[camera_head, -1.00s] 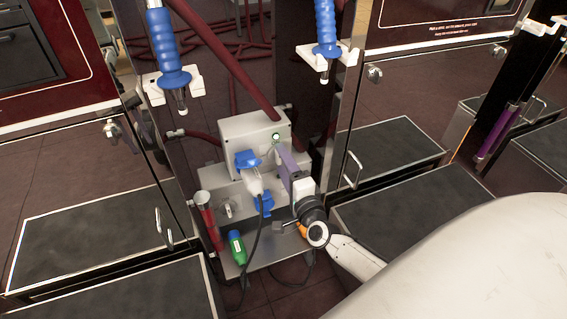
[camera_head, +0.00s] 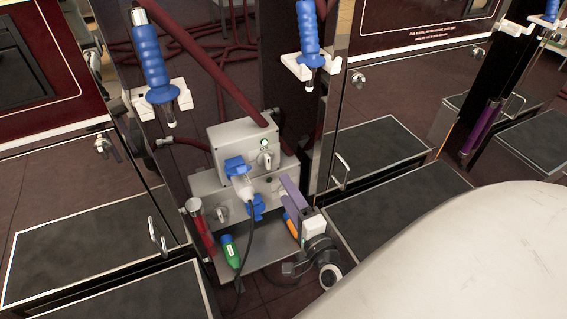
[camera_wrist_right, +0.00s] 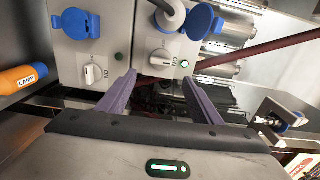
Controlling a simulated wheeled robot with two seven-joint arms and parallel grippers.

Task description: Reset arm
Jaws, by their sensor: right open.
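My right gripper (camera_head: 287,192) is in front of the lower grey socket box, at the right of its shelf. It shows as two purple fingers in the right wrist view (camera_wrist_right: 160,92), wide apart with nothing between them. A grey power box (camera_head: 218,140) stands above the lower box (camera_head: 203,187). A green light (camera_wrist_right: 185,64) and a white knob (camera_wrist_right: 161,58) are beside the plugged socket. My left gripper is not in view.
The shelf (camera_head: 262,238) holds a green bottle-like item (camera_head: 230,250), a red flashlight-like item (camera_head: 201,225) and an orange item (camera_wrist_right: 22,78) labelled LAMP, close to my right gripper. Blue pump handles (camera_head: 150,58) hang above. Dark steps (camera_head: 380,150) flank the cabinet.

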